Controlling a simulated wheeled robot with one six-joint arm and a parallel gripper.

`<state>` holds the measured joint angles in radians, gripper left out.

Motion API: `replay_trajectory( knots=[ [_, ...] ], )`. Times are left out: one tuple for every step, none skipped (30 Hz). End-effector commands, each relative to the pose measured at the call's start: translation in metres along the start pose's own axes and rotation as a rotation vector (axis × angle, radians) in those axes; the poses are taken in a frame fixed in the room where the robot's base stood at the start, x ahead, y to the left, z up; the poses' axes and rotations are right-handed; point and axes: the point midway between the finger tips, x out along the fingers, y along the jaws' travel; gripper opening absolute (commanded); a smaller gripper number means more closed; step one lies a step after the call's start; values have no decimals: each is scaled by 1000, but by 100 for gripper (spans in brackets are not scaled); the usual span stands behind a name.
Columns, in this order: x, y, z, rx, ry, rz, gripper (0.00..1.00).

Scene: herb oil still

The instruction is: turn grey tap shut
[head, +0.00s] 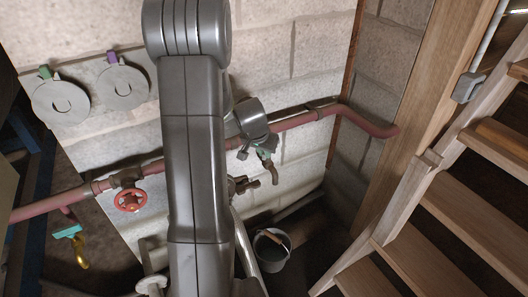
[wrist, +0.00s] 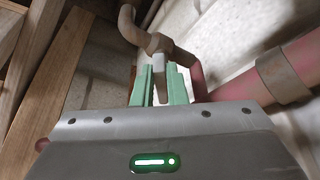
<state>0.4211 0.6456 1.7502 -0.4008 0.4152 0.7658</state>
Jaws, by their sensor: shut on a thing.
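The grey tap shows in the wrist view as a brownish body with a curved spout and a short pale grey lever (wrist: 160,88). My gripper (wrist: 161,92) has its two green fingers on either side of this lever and is shut on it. In the head view my gripper (head: 262,152) is at the wall just below the red pipe, partly hidden behind my own arm. The tap's spout (head: 272,174) hangs down beside the fingers there. The lever itself is hard to make out in the head view.
A red pipe (head: 300,119) runs along the block wall. It carries a red handwheel (head: 130,200) and a teal-handled tap (head: 68,231) at left. Another brown tap (head: 243,185) sits lower. A bucket (head: 271,250) stands below; wooden stairs (head: 470,210) fill the right.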

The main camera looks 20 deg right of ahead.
Motion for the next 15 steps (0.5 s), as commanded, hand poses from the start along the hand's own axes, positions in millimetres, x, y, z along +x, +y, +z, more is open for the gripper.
replay_trajectory(
  knots=[
    [3, -1, 1, 7, 1, 3, 0],
    [4, -1, 1, 15, 2, 6, 0],
    [5, -2, 1, 28, 2, 11, 0],
    [6, -2, 1, 39, 2, 16, 0],
    [6, -3, 1, 52, 3, 20, 0],
    [6, -4, 1, 69, 3, 28, 0],
    [6, -4, 1, 84, 4, 33, 0],
    [7, -5, 1, 97, 3, 39, 0],
    [7, -6, 1, 118, 3, 48, 0],
    [7, -6, 1, 135, 4, 54, 0],
    [6, -7, 1, 151, 4, 61, 0],
    [7, -8, 1, 176, 4, 70, 0],
    [7, -8, 1, 195, 3, 79, 0],
    [7, -9, 1, 214, 3, 86, 0],
    [7, -10, 0, 240, 3, 97, 0]
  ],
)
